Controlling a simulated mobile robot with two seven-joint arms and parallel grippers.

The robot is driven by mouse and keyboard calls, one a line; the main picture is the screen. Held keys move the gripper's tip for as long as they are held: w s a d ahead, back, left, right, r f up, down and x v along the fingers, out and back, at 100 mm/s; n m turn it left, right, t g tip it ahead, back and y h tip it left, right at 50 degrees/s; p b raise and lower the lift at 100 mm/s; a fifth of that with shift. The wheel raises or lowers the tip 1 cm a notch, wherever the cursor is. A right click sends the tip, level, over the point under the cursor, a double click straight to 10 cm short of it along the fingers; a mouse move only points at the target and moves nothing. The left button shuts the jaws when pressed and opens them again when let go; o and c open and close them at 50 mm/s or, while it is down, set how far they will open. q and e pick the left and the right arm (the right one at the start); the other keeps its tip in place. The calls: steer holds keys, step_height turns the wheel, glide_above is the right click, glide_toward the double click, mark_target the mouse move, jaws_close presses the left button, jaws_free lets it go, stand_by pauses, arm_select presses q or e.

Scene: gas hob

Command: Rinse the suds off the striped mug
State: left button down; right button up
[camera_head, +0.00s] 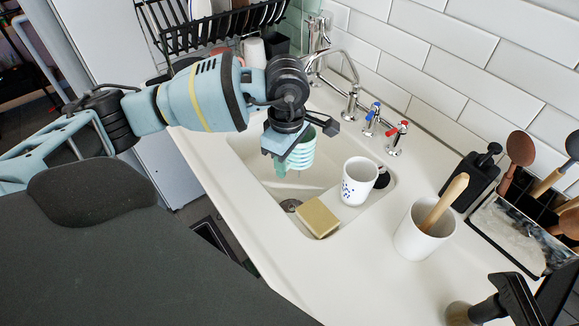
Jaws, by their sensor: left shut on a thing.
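The striped mug (301,151) is mint green with pale bands. It hangs over the left part of the sink basin (262,168). My left gripper (287,150) comes down from above and is shut on the mug, hiding part of its left side. I see no clear water stream, and suds on the mug cannot be made out.
A white mug with blue marks (358,182) and a yellow sponge (318,218) are at the sink's right side. A white cup (418,238) holding a wooden handle stands on the counter. A black dish rack (205,28) is behind my left arm. Utensils (520,150) crowd the right.

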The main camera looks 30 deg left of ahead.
arm_select(q)
steer(key=shift+w+a+f+b, duration=0.2)
steer(key=shift+w+a+b, duration=0.1)
steer(key=shift+w+a, duration=0.25)
steer(key=shift+w+a+f+b, duration=0.15)
steer(key=shift+w+a+b, duration=0.2)
steer(key=shift+w, duration=0.25)
steer(key=shift+w+a+f+b, duration=0.15)
steer(key=shift+w+a+b, duration=0.2)
steer(key=shift+w+a, duration=0.5)
steer(key=shift+w+d, duration=0.1)
steer(key=shift+d, duration=0.1)
steer(key=shift+w+d, duration=0.35)
